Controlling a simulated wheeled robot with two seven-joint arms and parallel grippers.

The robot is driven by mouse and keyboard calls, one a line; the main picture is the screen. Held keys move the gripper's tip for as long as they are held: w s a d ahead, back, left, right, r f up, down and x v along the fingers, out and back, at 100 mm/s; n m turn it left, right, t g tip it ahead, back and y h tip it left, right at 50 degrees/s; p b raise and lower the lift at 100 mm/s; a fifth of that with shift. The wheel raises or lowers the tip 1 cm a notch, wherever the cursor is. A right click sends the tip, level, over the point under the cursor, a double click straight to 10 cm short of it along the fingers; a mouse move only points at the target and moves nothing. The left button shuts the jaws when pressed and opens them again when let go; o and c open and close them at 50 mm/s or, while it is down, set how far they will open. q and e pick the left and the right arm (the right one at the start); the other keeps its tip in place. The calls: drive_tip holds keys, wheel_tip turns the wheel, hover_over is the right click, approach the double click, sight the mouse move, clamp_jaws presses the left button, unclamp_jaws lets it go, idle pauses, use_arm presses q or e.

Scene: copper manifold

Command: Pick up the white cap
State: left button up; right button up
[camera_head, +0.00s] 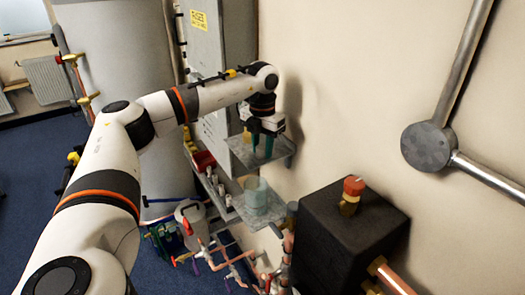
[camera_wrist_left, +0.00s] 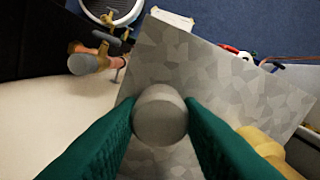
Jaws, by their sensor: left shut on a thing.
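The white cap (camera_wrist_left: 160,115), a short round piece that looks greyish here, sits between the two green fingers of my left gripper (camera_wrist_left: 160,122) in the left wrist view. Both fingers press against its sides, so the gripper is shut on it. In the head view my left gripper (camera_head: 262,146) points down at the upper metal shelf (camera_head: 284,150) on the wall. The cap is too small or hidden to make out there. The same shelf lies behind the cap in the left wrist view (camera_wrist_left: 240,88); I cannot tell whether the cap touches it. My right gripper is not in view.
A lower shelf (camera_head: 247,219) holds a translucent teal container (camera_head: 256,192). A black box (camera_head: 347,237) with a red-topped valve (camera_head: 353,187) stands at right. Copper pipes (camera_head: 236,258) run below. A grey cabinet (camera_head: 228,50) stands behind my arm. Yellow objects (camera_wrist_left: 262,145) sit near the right finger.

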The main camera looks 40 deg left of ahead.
sight(263, 147)
use_arm(q)
drive_tip(key=shift+w+r, duration=0.1)
drive_tip(key=shift+r, duration=0.25)
wheel_tip(263, 147, up, 9)
drive_tip(key=b, duration=0.2)
drive_tip(key=shift+f+b, duration=0.2)
drive_tip(key=shift+b, duration=0.2)
drive_tip(key=shift+r, duration=0.35)
